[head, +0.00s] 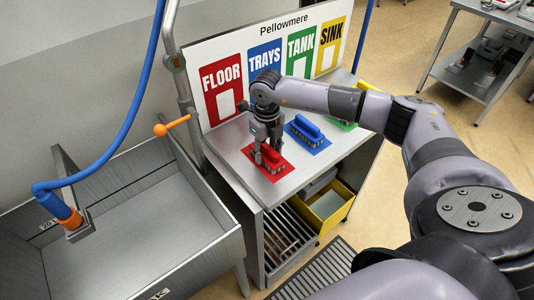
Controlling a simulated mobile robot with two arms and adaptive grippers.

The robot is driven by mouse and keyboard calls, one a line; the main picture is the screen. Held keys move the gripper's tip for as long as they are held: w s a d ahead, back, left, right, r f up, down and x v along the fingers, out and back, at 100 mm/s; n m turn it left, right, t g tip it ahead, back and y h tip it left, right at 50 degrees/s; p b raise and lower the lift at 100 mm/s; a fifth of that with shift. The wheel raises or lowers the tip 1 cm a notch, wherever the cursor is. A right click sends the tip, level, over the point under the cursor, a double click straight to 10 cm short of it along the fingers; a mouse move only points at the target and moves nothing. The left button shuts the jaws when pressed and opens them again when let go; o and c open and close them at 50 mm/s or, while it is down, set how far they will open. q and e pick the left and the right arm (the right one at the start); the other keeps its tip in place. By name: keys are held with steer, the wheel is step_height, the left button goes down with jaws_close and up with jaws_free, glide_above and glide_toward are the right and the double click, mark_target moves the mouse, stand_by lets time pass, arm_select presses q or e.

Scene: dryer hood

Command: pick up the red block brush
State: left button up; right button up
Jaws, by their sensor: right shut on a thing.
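The red block brush (271,153) stands on the red mat (269,173) on the metal worktop, below the red FLOOR panel. My right gripper (266,158) points down over it from above, with its fingers shut on the brush. The fingers hide part of the brush. I cannot tell whether the brush is clear of the mat. My left gripper does not show.
A blue brush (307,127) on a blue mat stands close to the right, then a green mat (343,124), partly behind my arm. The sign board (275,60) rises behind. A sink (140,225) with a hanging blue hose (140,90) is at left.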

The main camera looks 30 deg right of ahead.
mark_target(267, 145)
steer(key=c, duration=0.6)
steer(key=shift+r, duration=0.1)
steer(key=shift+r, duration=0.65)
steer(key=shift+r+b, duration=2.1)
steer(key=shift+r, duration=7.2)
